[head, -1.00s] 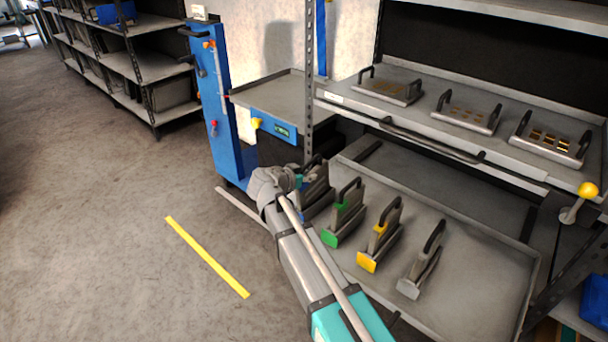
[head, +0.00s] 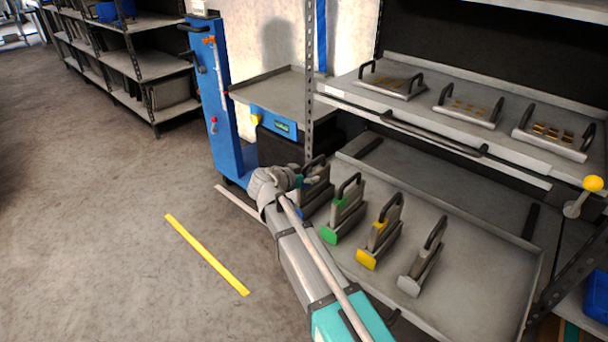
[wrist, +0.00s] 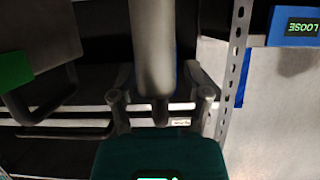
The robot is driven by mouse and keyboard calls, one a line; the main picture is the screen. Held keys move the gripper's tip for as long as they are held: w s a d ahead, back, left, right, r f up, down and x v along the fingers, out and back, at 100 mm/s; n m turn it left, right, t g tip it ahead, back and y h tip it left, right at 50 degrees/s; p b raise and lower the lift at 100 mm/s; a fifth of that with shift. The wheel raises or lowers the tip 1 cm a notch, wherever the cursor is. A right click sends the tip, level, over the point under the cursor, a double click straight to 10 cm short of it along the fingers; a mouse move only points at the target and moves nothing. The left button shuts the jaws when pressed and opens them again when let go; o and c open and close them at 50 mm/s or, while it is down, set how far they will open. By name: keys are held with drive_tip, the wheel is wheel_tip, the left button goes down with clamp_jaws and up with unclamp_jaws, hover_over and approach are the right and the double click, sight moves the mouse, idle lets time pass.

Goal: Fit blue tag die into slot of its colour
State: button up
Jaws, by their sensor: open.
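The blue tag die (head: 318,190) is the leftmost die in the row on the lower tray, with a sliver of its blue tag (head: 300,213) showing beside my arm. My gripper (head: 298,180) is at the upper left of this die and covers part of it. In the wrist view my gripper (wrist: 161,98) has its fingers spread, with a grey rounded bar (wrist: 153,45) showing between them. I cannot tell whether the fingers touch it. The slots in the die plates are too small to tell by colour.
Dies with green (head: 329,235), yellow (head: 367,259) and grey (head: 409,286) tags stand to the right on the lower tray (head: 470,290). Several handled plates (head: 468,112) lie on the shelf above. A perforated post (head: 309,100) rises close behind my gripper. A blue machine (head: 222,110) stands left.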

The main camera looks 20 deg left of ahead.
drive_tip(key=p+v, duration=0.4)
drive_tip(key=v, duration=0.8)
drive_tip(key=shift+p, duration=0.3)
idle(0.5)
drive_tip(key=shift+s, duration=0.15)
